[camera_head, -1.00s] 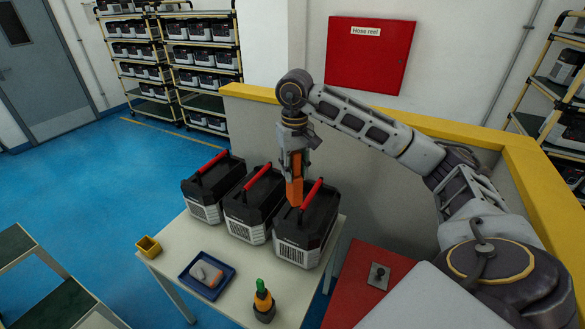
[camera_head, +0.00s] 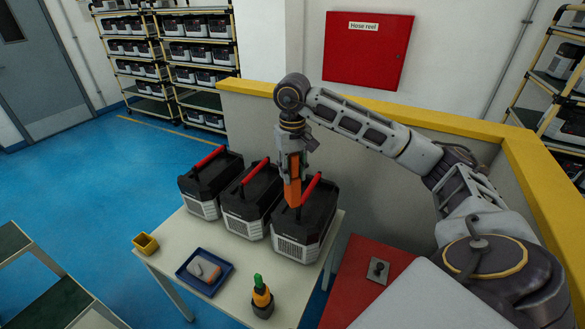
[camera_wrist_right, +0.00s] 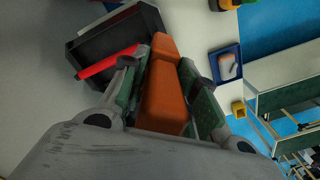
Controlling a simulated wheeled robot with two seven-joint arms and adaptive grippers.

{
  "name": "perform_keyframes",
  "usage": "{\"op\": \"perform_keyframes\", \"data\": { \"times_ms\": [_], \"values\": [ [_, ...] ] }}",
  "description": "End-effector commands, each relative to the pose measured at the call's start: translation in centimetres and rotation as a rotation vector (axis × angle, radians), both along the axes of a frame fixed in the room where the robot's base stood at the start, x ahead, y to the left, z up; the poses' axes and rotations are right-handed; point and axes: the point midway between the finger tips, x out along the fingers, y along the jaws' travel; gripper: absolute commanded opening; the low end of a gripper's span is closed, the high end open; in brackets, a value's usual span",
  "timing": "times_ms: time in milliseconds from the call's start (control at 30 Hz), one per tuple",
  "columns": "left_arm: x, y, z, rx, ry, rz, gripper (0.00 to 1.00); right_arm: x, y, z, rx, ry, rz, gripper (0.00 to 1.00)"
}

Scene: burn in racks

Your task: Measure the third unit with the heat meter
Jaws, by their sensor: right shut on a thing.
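Three dark units with red handles and light grilles stand in a row on the white table: the left unit (camera_head: 208,183), the middle unit (camera_head: 250,203) and the right unit (camera_head: 305,222). My right gripper (camera_head: 292,160) is shut on the orange heat meter (camera_head: 293,191) and points down. The meter's lower end is over the right unit's top, beside its red handle; I cannot tell whether it touches. In the right wrist view the meter (camera_wrist_right: 163,92) sits between the fingers, with the unit (camera_wrist_right: 118,44) beyond it. My left gripper is out of view.
A blue tray (camera_head: 190,280) with small items, a yellow box (camera_head: 146,243) and a green-topped yellow tool in a dark base (camera_head: 262,298) stand at the table's front. A yellow-topped low wall (camera_head: 390,117) runs behind. Loaded racks (camera_head: 200,55) stand farther back.

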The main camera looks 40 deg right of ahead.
Motion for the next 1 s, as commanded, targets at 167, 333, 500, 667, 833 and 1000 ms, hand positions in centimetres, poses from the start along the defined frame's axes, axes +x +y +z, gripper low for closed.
{"op": "perform_keyframes", "data": {
  "times_ms": [167, 333, 500, 667, 833, 1000],
  "values": [
    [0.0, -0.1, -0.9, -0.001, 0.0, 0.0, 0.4, 0.0, 0.0, -1.6, 0.001, 0.0, 0.0, 0.0],
    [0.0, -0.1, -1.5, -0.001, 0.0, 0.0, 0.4, 0.0, 0.0, -2.6, 0.001, 0.0, 0.0, 0.0],
    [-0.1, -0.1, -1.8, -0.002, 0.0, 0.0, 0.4, 0.0, 0.0, -3.2, 0.001, 0.0, 0.0, 0.0],
    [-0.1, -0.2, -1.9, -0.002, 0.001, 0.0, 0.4, 0.0, 0.0, -3.4, 0.001, -0.001, 0.0, 0.0],
    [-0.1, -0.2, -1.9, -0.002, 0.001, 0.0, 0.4, 0.0, 0.0, -3.4, 0.001, -0.001, 0.0, 0.0],
    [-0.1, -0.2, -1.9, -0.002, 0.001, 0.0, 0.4, 0.0, 0.0, -3.4, 0.001, -0.001, 0.0, 0.0]
  ]
}}
